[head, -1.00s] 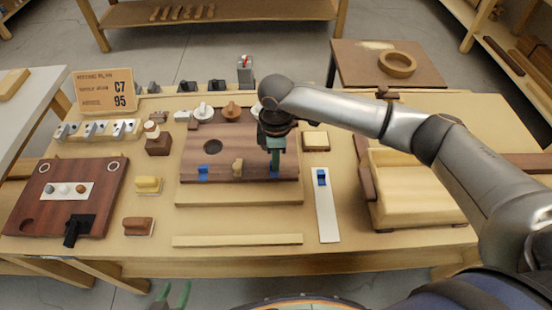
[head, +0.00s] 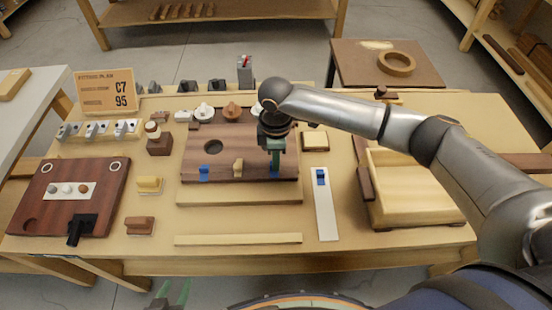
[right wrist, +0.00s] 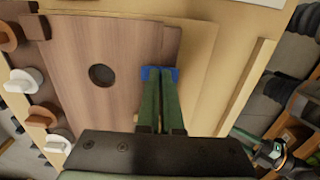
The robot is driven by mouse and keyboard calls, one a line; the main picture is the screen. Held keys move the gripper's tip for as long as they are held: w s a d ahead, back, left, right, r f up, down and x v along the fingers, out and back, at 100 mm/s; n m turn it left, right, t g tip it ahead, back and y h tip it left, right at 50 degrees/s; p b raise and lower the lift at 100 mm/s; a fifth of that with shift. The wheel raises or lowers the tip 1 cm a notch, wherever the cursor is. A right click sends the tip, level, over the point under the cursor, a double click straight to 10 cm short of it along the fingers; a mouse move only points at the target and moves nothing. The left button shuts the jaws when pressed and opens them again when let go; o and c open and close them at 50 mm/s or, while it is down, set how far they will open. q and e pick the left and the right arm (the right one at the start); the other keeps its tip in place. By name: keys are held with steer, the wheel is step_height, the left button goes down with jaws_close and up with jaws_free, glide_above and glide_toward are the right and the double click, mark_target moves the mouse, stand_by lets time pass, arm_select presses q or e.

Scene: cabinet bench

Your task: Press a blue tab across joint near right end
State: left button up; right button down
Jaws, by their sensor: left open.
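A dark brown panel (head: 225,146) lies against a paler board (head: 240,195), and their joint runs along the panel's front edge. One blue tab (head: 203,174) lies across the joint near the left end. Another blue tab (right wrist: 145,72) is at the joint near the right end, partly hidden by my right fingertips. My right gripper (head: 276,170) points down at this tab; its green fingers are close together and appear to touch it. Another blue tab (head: 320,177) is on a white strip (head: 326,215) to the right. My left gripper (head: 172,295) is open and empty at the bottom edge.
Several round knobs line the panel's back edge, including an orange-brown one (head: 232,114). A wooden tray (head: 410,190) stands to the right. A pale strip (head: 238,239) lies in front.

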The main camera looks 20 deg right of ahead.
steer(key=shift+p, duration=0.55)
steer(key=shift+f, duration=0.4)
stand_by(1.5)
steer(key=shift+s+f, duration=0.2)
steer(key=shift+f, duration=0.05)
stand_by(2.3)
steer(key=shift+r+p, duration=0.1)
steer(key=shift+p, duration=0.7)
stand_by(0.4)
steer(key=c, duration=1.6)
jaws_free()
steer(key=c, duration=0.6)
jaws_free()
steer(key=shift+w+r, duration=0.15)
steer(key=shift+w, duration=0.05)
steer(key=shift+r, duration=0.15)
